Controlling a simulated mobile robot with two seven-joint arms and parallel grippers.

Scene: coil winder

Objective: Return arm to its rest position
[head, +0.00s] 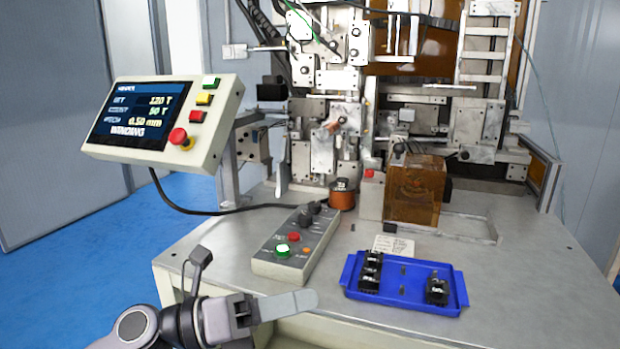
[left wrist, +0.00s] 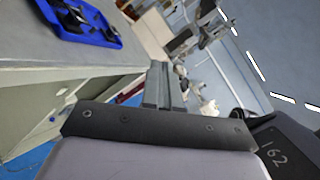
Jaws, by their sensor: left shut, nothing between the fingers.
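My left gripper (head: 290,305) is at the bottom of the head view, near the table's front edge. Its fingers are shut together with nothing between them. It points to the right, in front of the control box and left of the blue tray. In the left wrist view the shut fingers (left wrist: 162,85) point away from the camera, and the tray (left wrist: 112,38) shows at the upper left. My right gripper is in neither view.
The grey control box (head: 295,245) with a lit green button stands on the table (head: 215,240). The blue tray (head: 400,303) holds several black parts. The winding machine (head: 325,140) stands behind. A tilted display panel (head: 165,125) is at the left, with blue floor below.

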